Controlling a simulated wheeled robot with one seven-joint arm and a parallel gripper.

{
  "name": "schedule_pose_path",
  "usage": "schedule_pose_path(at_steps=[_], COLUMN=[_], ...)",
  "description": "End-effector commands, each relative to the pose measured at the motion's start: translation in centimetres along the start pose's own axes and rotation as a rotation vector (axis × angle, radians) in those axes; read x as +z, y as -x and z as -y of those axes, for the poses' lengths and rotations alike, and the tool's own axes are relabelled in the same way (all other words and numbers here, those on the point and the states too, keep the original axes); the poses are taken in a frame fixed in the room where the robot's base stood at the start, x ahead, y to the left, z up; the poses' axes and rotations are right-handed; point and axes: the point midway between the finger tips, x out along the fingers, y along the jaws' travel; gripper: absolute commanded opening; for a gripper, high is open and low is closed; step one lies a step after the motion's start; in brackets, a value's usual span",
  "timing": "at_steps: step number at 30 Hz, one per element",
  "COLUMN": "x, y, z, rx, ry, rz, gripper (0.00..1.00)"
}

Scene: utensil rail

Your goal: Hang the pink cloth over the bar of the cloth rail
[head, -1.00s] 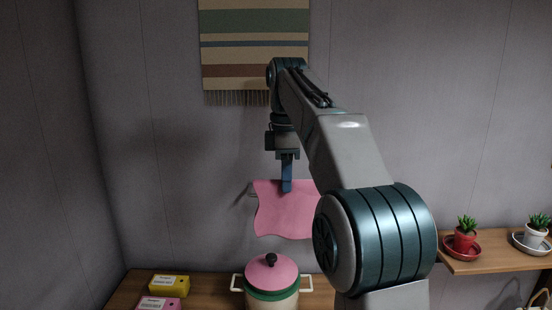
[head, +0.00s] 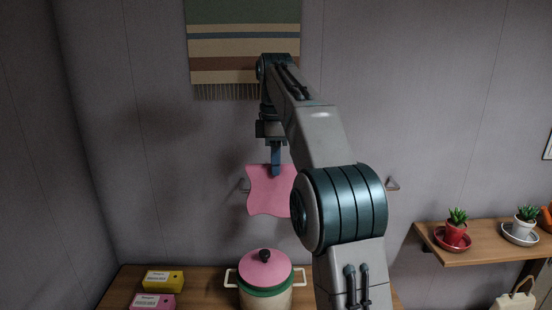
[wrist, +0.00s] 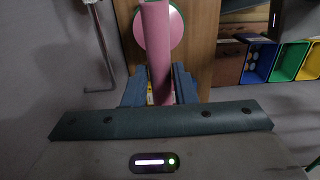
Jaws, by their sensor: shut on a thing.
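The pink cloth (head: 267,192) hangs down from my gripper (head: 275,173) in front of the wall in the head view. My gripper is shut on its top edge. In the wrist view the cloth (wrist: 159,62) is a narrow strip between the fingers (wrist: 160,95), seen nearly edge-on. The cloth rail shows at its left end (head: 243,185), beside the cloth, and its right end (head: 392,184); cloth and my arm hide the middle. A metal rod, likely the rail (wrist: 103,45), stands left of the cloth in the wrist view. I cannot tell whether cloth and bar touch.
A pot with a pink lid (head: 266,268) stands below the cloth on a wooden top, with yellow (head: 163,281) and pink (head: 152,301) boxes to its left. A striped hanging (head: 243,60) is above. A shelf (head: 470,248) with potted plants is at right.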

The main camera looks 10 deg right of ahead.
Motion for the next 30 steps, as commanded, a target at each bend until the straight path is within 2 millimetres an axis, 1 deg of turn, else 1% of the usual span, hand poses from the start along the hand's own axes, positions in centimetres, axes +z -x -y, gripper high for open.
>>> schedule_pose_path(at_steps=[3, 30], x=[0.0, 0.0], y=[0.3, 0.4], z=[-1.0, -8.1], rx=[-0.001, 0.0], ry=[-0.001, -0.001], rz=[0.0, 0.001], gripper=[0.06, 0.06])
